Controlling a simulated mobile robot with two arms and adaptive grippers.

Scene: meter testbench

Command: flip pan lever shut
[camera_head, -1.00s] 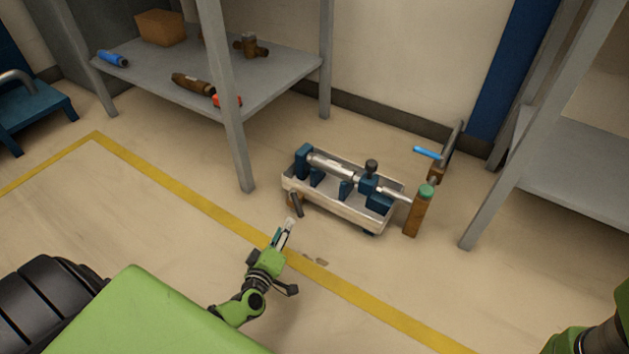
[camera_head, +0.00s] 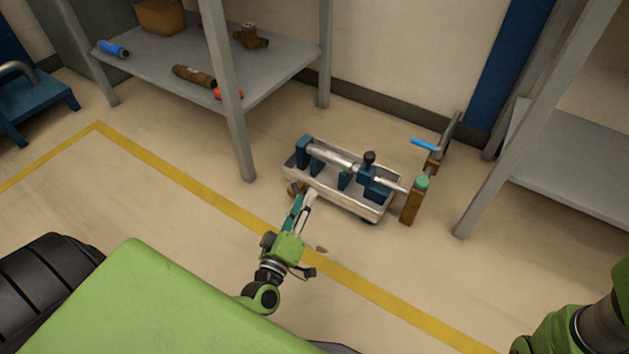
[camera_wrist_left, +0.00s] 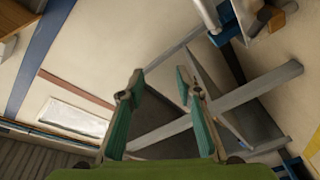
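The pan (camera_head: 352,203) is a pale open tray on the floor, holding a meter run with a silver pipe (camera_head: 332,157) on blue supports. The lever at its front left corner is mostly hidden by my left gripper; a small brown part (camera_head: 294,188) shows beside the fingers. My left gripper (camera_head: 304,197) is at that corner; I cannot tell whether it touches. In the left wrist view its teal-padded fingers (camera_wrist_left: 158,88) stand apart with nothing between them. The silver pipe (camera_wrist_left: 207,15) shows at the top there. My right gripper is out of view.
A brown post with a green top (camera_head: 414,202) and a blue-handled valve (camera_head: 427,147) stand right of the pan. A grey shelf (camera_head: 170,73) is behind left, another (camera_head: 580,185) at right.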

